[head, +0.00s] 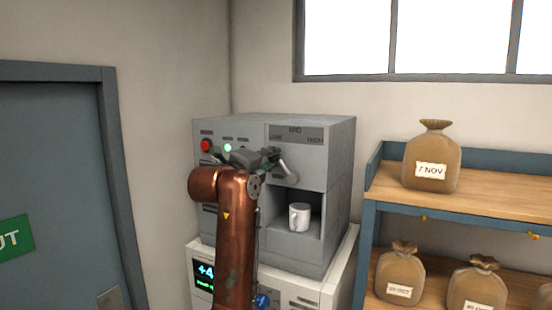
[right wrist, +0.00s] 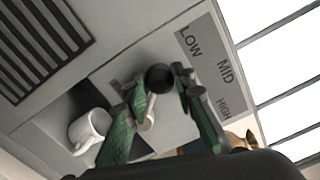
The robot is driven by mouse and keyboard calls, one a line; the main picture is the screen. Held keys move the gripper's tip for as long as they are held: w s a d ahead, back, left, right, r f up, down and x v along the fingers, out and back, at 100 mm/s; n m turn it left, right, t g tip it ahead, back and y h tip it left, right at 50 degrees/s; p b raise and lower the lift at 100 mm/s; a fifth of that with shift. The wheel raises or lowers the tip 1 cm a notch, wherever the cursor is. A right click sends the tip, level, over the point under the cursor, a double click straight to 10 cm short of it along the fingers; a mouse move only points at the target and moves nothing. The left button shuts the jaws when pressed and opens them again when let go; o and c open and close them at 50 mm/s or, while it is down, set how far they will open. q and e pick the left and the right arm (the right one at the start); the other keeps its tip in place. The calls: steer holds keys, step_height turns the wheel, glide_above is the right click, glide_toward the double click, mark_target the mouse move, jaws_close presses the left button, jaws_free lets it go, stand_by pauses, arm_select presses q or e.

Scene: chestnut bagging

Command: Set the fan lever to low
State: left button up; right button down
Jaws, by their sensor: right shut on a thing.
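The fan lever has a dark round knob (right wrist: 159,78) and a pale stem (right wrist: 148,115), seen in the right wrist view. Its label plate (right wrist: 205,70) reads LOW, MID and HIGH; the plate also shows in the head view (head: 296,135) on the grey machine. My right gripper (right wrist: 166,80) is shut on the lever knob, with a green finger on each side. In the head view the right gripper (head: 268,158) is in front of the panel, below the LOW end of the plate. The arm and gripper partly hide the lever, so its exact setting is unclear. My left gripper is out of view.
A white mug (head: 299,217) stands in the machine's recess below the lever. The grey machine (head: 340,170) sits on a white unit with a lit display (head: 204,272). To the right, a shelf (head: 490,200) holds tied sacks (head: 432,160). A door (head: 50,170) is at left.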

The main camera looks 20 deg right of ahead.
steer(key=shift+w+f, duration=0.15)
steer(key=shift+f, duration=0.15)
steer(key=c, duration=1.6)
jaws_free()
steer(key=shift+a+r, duration=0.1)
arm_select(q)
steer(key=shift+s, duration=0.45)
arm_select(e)
steer(key=shift+r, duration=0.1)
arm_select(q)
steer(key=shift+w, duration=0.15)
arm_select(e)
steer(key=v, duration=1.2)
